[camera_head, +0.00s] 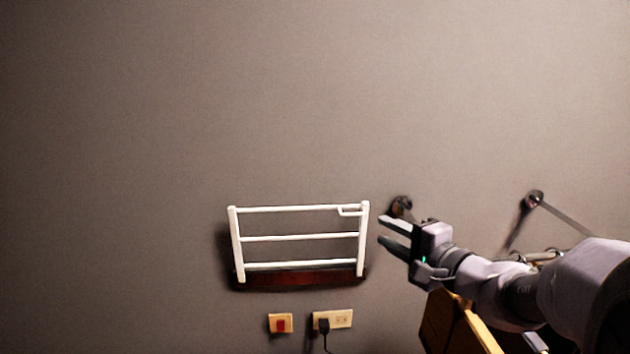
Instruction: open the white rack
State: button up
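The white rack (300,238) is on the wall in the lower middle of the view. It has two upright side bars joined by three horizontal bars, with a small piece at its upper right corner. A dark red-brown base (302,279) runs along its lower edge. My gripper (383,231) is just to the right of the rack, its fingers pointing left toward the rack's right upright. The fingers are apart with nothing between them, and a gap shows between them and the rack.
Below the rack are a switch plate with a red switch (281,324) and an outlet (340,319) with a black plug and cord. A round dark wall fitting (401,206) is behind my gripper. Another fitting (534,199) with a rod is further right. The wall above is bare.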

aim_at(350, 214)
jog(key=p+x, duration=0.2)
jog(key=x, duration=1.4)
jog(key=shift+a, duration=0.1)
jog(key=shift+c, duration=0.4)
jog(key=shift+s, duration=0.1)
grip_shut()
jog(key=shift+f, duration=0.1)
